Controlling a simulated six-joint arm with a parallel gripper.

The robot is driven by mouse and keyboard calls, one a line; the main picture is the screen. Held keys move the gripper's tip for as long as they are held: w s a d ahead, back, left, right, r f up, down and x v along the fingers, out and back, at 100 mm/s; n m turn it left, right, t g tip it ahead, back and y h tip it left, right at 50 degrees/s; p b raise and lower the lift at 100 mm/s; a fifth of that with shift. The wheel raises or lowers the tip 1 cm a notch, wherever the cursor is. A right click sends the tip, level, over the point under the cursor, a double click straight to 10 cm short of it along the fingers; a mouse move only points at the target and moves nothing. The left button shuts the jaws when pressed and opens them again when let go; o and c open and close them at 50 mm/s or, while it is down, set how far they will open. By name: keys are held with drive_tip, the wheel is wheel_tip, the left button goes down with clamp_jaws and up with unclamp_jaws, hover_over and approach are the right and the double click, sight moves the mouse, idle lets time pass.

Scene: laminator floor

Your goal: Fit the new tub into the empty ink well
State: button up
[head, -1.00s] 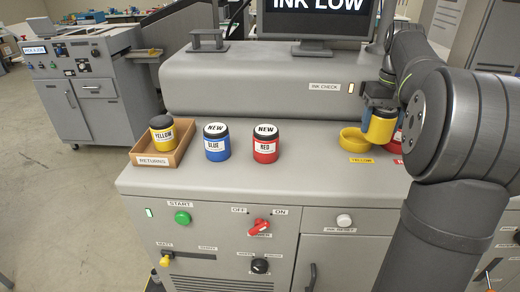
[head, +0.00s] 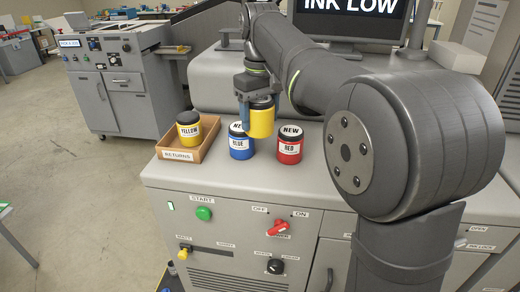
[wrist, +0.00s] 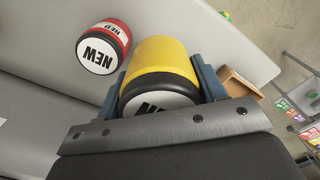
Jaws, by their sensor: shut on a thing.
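My gripper (head: 250,112) is shut on a yellow tub (head: 262,122) with a black cap. In the wrist view, the yellow tub (wrist: 164,63) sits between both fingers, and its white lid label reads NEW. The ink wells are hidden behind my arm.
An open RETURNS box (head: 205,150) at the left of the top holds a tub labelled YELLOW (head: 188,128). Its brown edge shows in the wrist view (wrist: 240,82). A monitor (head: 350,18) reading INK LOW stands behind. The machine's front has switches and labels.

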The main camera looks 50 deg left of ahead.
drive_tip(key=shift+s+f, duration=0.6)
drive_tip(key=shift+s, duration=0.25)
wheel_tip(320, 180, down, 5)
drive_tip(key=shift+f, duration=2.1)
drive_tip(key=shift+f, duration=0.1)
drive_tip(key=o, duration=1.2)
drive_tip(key=shift+o, duration=0.4)
wheel_tip(320, 180, up, 12)
drive_tip(key=shift+r, duration=0.1)
